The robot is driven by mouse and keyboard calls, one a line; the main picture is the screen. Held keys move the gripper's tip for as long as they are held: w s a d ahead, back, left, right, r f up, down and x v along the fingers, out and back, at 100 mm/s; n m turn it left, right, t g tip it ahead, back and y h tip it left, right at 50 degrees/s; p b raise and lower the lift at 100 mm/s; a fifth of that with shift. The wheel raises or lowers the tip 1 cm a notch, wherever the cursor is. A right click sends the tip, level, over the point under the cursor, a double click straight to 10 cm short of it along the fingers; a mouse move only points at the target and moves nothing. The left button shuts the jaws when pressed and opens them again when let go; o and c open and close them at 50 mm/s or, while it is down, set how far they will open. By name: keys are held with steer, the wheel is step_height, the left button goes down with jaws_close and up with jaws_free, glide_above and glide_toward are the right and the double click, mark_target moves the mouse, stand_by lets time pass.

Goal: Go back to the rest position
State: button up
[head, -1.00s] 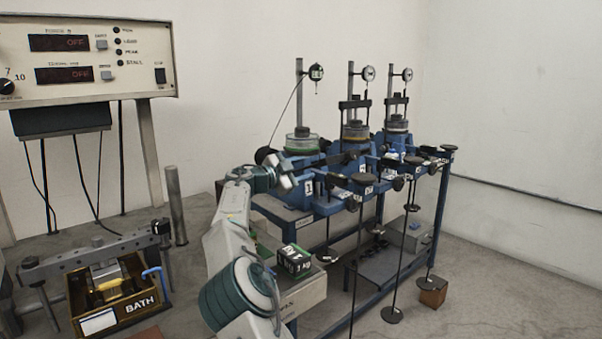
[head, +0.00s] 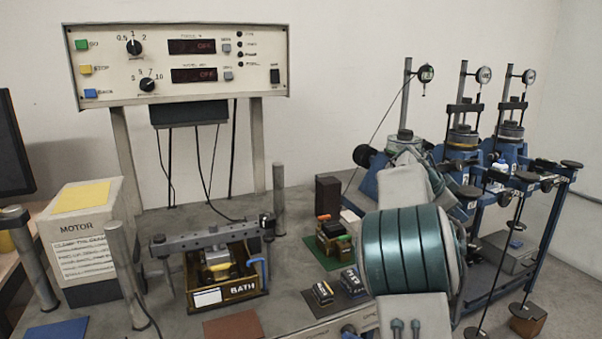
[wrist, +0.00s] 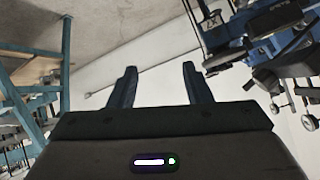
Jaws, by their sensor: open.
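My gripper (wrist: 158,86) shows in the wrist view with its two dark fingers apart and nothing between them. Behind the fingers is a pale wall or floor. In the head view my arm's green-banded joint and white links rise at the lower right. The gripper itself cannot be made out there, as the arm hides that area.
Lever frames (head: 462,170) with dials stand at the right behind my arm, with hanging rods. A bath box (head: 240,286), a motor box (head: 82,238) and small weights (head: 322,293) sit on the bench. A control panel (head: 180,62) stands behind.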

steer(key=s+a+f+n+y+p, duration=0.1)
steer(key=s+a+n+y+p, duration=0.2)
steer(key=s, duration=0.9)
steer(key=s+a+f+n+y+p, duration=0.1)
steer(key=s+a+n+y+p, duration=0.2)
steer(key=s+a+n, duration=0.6)
steer(key=s+a+f+n+y+p, duration=0.1)
steer(key=s+a+n+y+p, duration=0.2)
steer(key=s+a+n, duration=0.3)
steer(key=s+a, duration=0.5)
steer(key=s, duration=0.4)
steer(key=shift+a+f+y, duration=0.2)
steer(key=shift+a+y, duration=0.2)
